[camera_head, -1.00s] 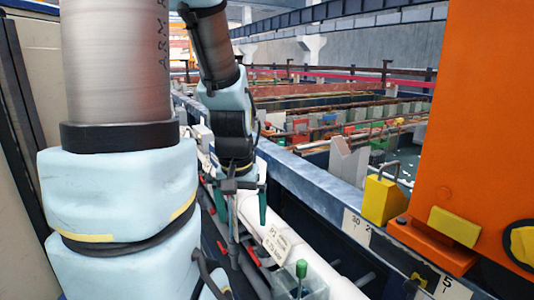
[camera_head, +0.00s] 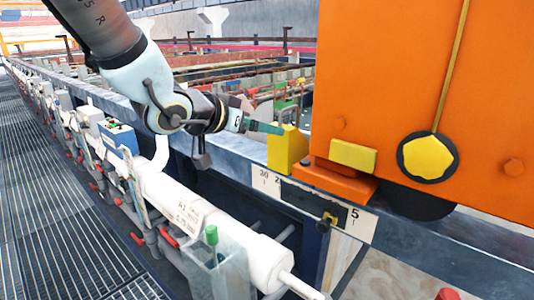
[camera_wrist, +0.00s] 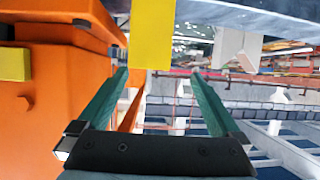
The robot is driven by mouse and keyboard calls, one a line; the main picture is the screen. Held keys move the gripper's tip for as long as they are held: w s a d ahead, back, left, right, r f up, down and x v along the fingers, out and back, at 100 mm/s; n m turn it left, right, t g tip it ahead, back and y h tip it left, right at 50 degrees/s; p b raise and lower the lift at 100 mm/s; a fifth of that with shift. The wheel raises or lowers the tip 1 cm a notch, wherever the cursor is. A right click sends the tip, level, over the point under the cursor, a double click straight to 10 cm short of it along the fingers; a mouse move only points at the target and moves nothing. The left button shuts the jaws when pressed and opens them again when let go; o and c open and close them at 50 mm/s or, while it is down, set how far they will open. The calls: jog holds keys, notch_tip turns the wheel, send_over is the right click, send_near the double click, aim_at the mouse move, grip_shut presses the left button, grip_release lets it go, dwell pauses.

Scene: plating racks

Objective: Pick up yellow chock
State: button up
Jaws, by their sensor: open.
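The yellow chock (camera_head: 287,150) is upright on the grey rail, just left of the orange machine. In the wrist view the chock (camera_wrist: 152,36) is at the top centre, cut off by the picture's top edge. My gripper (camera_head: 264,128) reaches in from the left at the height of the chock's upper part. In the wrist view my gripper (camera_wrist: 160,76) has two green fingers spread apart with nothing gripped. The chock appears ahead, between the fingertip lines and closer to the left finger. I cannot tell whether a finger touches it. The chock's handle is not clear now.
The large orange machine (camera_head: 400,90) stands close to the right of the chock, with its orange foot (camera_head: 335,180) low beside it. The grey rail (camera_head: 420,246) runs under both. White pipes (camera_head: 225,222) and a green-topped handle (camera_head: 211,235) are in front and below.

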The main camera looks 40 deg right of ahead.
aim_at(290, 131)
jog(key=shift+h, duration=0.3)
jog(key=shift+s+d+p+x, duration=0.1)
jog(key=shift+s+p+x, duration=0.25)
jog(key=shift+x, duration=1.5)
jog(key=shift+s+d+p+x, duration=0.15)
jog(key=shift+p+x, duration=0.25)
jog(key=shift+x, duration=1.4)
jog(key=shift+s+p+x, duration=0.3)
jog(key=shift+p+x, duration=0.1)
jog(key=shift+x, duration=1.45)
grip_shut()
